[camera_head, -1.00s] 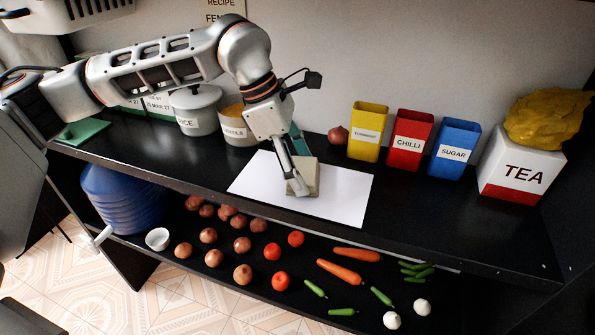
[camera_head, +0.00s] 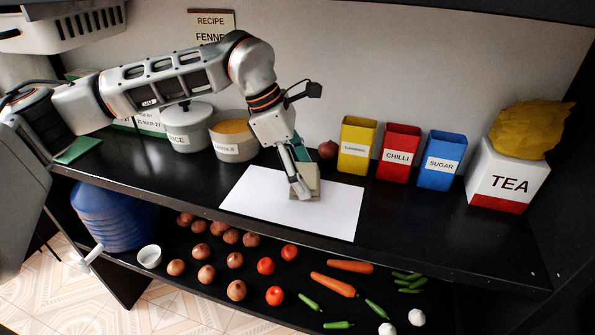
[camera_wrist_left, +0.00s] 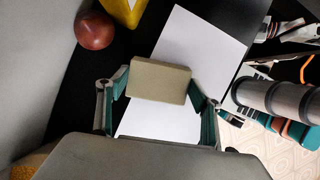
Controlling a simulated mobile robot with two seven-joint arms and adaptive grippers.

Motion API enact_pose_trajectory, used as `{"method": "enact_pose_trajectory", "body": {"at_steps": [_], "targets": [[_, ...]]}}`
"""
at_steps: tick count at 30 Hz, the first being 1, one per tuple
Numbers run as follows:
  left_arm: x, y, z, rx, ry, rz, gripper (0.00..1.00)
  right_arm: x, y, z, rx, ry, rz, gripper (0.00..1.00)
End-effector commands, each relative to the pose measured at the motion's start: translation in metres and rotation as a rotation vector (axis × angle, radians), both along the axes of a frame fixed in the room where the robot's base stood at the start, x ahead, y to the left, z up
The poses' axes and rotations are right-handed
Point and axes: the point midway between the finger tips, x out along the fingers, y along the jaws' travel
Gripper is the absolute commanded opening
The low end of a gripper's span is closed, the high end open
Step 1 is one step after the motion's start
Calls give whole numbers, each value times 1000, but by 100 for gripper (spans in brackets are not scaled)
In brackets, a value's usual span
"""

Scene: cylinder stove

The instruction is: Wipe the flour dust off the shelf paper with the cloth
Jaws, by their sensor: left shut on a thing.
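The cloth (camera_head: 313,180) is a folded, beige-grey block. It also shows in the left wrist view (camera_wrist_left: 159,82), between the two fingers. My left gripper (camera_head: 303,188) is shut on it and holds it over the back-middle part of the shelf paper, seemingly down on it. The shelf paper (camera_head: 258,202) is a plain white sheet lying flat on the black shelf, and it also shows in the left wrist view (camera_wrist_left: 205,45). I can make out no flour dust on the visible paper; the area under the cloth is hidden. My right gripper is in neither view.
Behind the paper stand an onion (camera_head: 327,150) and yellow (camera_head: 356,145), red (camera_head: 399,154) and blue (camera_head: 440,160) tins. A tea box (camera_head: 505,178) stands right; pots (camera_head: 233,142) stand left. Bare shelf (camera_head: 420,225) lies right of the paper. Vegetables lie on the lower shelf.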

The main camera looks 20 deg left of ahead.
Motion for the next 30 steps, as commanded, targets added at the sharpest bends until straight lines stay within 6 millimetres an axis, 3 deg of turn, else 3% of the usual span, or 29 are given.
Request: {"method": "enact_pose_trajectory", "body": {"at_steps": [5,30], "targets": [[-1,-10,-3,2,2,-2,41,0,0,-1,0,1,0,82],[-51,-7,-1,1,4,-2,41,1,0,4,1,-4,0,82]]}}
